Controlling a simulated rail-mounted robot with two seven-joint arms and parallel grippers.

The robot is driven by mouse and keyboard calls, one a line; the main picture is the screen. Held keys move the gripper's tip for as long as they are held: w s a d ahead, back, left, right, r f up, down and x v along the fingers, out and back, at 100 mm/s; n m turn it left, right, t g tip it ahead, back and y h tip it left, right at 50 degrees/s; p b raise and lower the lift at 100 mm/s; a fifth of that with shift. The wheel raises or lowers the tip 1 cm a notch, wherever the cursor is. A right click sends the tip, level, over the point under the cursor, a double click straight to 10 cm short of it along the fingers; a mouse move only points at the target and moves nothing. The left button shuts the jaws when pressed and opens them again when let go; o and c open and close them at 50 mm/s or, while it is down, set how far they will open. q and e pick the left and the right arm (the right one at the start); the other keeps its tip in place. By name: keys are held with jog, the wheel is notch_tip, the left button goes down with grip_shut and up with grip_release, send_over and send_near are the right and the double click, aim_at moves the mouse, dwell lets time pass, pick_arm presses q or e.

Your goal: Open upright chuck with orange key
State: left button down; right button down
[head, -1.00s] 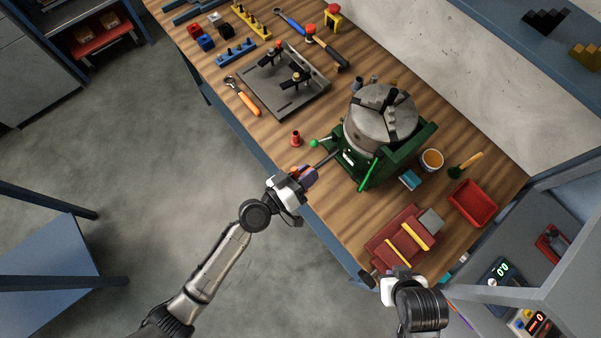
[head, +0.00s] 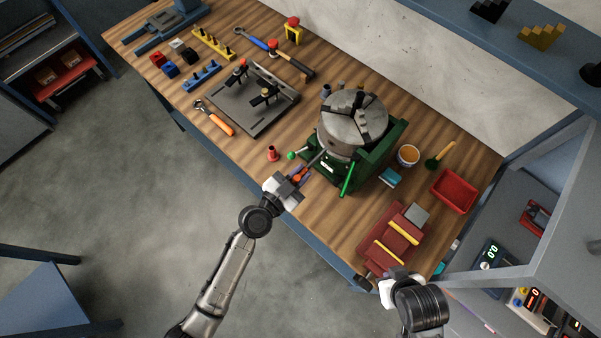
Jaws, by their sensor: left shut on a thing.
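The grey round chuck (head: 350,122) sits upright on a green base (head: 376,160), its jaws facing up. My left gripper (head: 291,183) is at the bench's front edge, shut on the orange key (head: 297,178). The key's dark shaft (head: 314,160) points at the near left side of the chuck. I cannot tell whether its tip is in a socket. My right gripper (head: 396,280) is over the front right bench edge; its fingers are mostly hidden.
A red cylinder (head: 272,153) stands left of the green base. A dark fixture plate (head: 238,106) and an orange-handled wrench (head: 219,122) lie further left.

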pick_arm(q)
jog(key=shift+f+m+b, duration=0.15)
jog(key=shift+m+b, duration=0.25)
jog(key=shift+m, duration=0.6)
jog(key=m, duration=0.2)
jog(key=shift+a+m, duration=0.1)
jog(key=shift+m, duration=0.3)
pick_arm(e)
jog(key=shift+s+f, duration=0.1)
jog(key=shift+f, duration=0.8)
pick_arm(q)
jog(key=m, duration=0.4)
jog(key=shift+r, duration=0.2)
pick_arm(e)
jog(key=shift+s+d+r, duration=0.1)
jog(key=shift+d+r, duration=0.05)
jog(key=shift+r, duration=0.25)
pick_arm(q)
jog(key=shift+w+d+p, duration=0.3)
jog(key=shift+d, duration=0.1)
pick_arm(e)
jog(key=shift+r, duration=0.1)
jog(key=shift+r, duration=0.15)
pick_arm(q)
jog(key=shift+w+d, duration=0.1)
jog(key=shift+w, duration=0.05)
jog(key=shift+w+d, duration=0.4)
pick_arm(e)
jog(key=shift+d, duration=0.1)
